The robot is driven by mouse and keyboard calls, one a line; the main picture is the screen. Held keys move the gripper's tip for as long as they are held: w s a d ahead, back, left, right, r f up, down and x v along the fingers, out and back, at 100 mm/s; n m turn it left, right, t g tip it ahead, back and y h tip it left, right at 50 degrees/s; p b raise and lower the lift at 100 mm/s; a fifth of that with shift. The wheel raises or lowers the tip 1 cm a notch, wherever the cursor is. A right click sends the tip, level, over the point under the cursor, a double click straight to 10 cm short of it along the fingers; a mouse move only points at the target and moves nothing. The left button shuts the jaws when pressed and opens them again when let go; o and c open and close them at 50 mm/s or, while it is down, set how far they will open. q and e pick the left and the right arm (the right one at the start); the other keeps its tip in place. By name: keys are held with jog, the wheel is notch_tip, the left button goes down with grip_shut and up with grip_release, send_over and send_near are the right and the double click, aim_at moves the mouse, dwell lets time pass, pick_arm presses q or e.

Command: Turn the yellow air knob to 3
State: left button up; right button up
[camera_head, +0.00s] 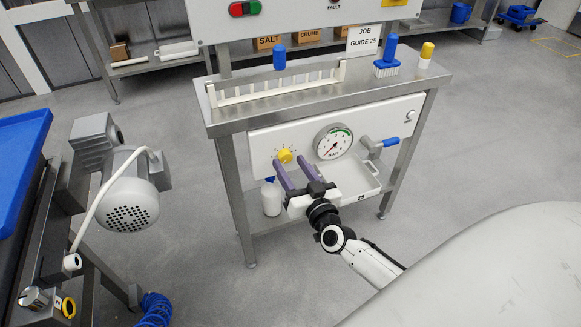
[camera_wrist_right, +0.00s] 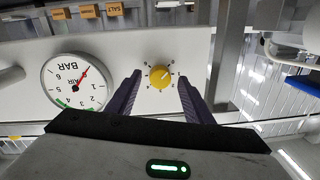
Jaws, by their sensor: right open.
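The yellow air knob (camera_head: 285,156) sits on the white front panel (camera_head: 262,145), with a printed scale around it. In the right wrist view the knob (camera_wrist_right: 159,75) lies between my two finger tips, with a gap on each side. Its numbers are too small to read surely. My right gripper (camera_head: 290,161) is open, its purple fingers reaching toward the panel just below the knob in the head view. The right wrist view shows the same open gripper (camera_wrist_right: 159,82). I cannot tell how deep the fingers are around the knob. My left gripper is out of view.
A round BAR gauge (camera_head: 333,142) with a red needle is right of the knob. A blue-handled lever (camera_head: 388,142) is farther right. A white tray (camera_head: 357,184) projects below the gauge. A white bottle (camera_head: 270,198) stands below the knob. A motor (camera_head: 130,200) stands left.

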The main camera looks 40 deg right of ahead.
jog(key=shift+w, duration=0.35)
jog(key=c, duration=1)
jog(key=shift+c, duration=0.2)
